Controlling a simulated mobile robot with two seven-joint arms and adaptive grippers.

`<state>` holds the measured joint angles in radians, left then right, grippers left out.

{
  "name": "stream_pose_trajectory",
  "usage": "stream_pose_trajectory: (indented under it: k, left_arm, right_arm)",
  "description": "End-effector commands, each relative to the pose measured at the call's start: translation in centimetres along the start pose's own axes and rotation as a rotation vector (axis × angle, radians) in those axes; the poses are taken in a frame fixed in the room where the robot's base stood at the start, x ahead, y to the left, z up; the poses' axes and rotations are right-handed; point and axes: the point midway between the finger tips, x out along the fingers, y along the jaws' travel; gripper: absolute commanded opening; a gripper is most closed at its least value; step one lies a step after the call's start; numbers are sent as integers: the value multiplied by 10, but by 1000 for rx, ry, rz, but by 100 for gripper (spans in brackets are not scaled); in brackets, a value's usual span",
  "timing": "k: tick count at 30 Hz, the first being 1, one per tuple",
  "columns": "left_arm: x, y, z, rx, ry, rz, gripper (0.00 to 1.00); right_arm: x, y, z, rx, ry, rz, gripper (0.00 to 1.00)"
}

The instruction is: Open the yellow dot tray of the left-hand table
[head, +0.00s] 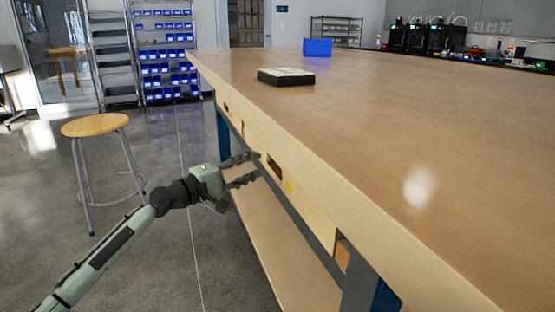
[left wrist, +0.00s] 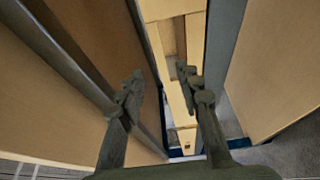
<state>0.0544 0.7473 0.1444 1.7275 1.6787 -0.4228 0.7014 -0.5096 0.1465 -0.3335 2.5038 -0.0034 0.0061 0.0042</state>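The wooden table (head: 400,130) fills the right of the head view, with pale tray fronts along its side under the top. One tray front (head: 309,208) carries a small yellow dot (head: 289,186) and has a dark handle slot (head: 274,167) beside it. The tray looks closed. My left gripper (head: 258,165) is open and empty, its fingertips close to the slot. I cannot tell whether they touch it. In the left wrist view, the two fingers (left wrist: 160,82) stand apart with pale wooden tray fronts (left wrist: 193,30) showing past them. My right gripper is not in view.
A black-edged box (head: 286,76) and a blue bin (head: 317,47) stand on the tabletop. A lower shelf (head: 275,240) runs beneath the trays. A wooden stool (head: 95,124) stands at left, with clear floor between it and the table. Blue-bin shelving (head: 165,55) stands behind.

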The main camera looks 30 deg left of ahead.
Motion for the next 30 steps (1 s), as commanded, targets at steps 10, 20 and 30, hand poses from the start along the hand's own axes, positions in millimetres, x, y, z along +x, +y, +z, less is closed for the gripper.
stream_pose_trajectory:
  k: [10, 20, 30]
  left_arm:
    - [54, 1, 0, 4, 0, 2, 34]
    - [65, 0, 1, 5, -1, -1, 34]
    - [65, 0, 1, 5, -1, -1, 3]
  right_arm:
    - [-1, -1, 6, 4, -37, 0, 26]
    - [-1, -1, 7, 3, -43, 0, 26]
    - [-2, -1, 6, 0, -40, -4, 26]
